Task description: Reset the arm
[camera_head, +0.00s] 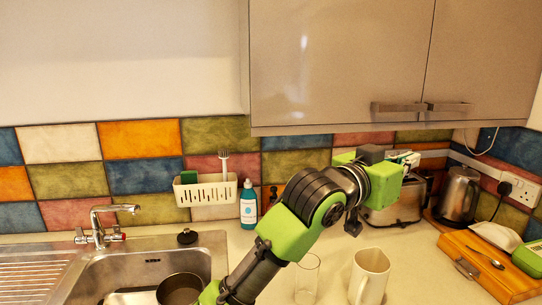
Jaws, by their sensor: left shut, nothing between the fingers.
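My left arm, green and black, rises from the bottom middle and bends over the counter. Its gripper (352,224) hangs at the end of the arm, small and dark, pointing down in front of the toaster. The gripper is shut and empty, above the counter and apart from the jug below. My right gripper is not in view.
Below the arm stand a clear glass (307,280) and a cream jug (369,277). A sink (130,270) with a pan (180,289) is at left. Cabinets (340,60) hang above.

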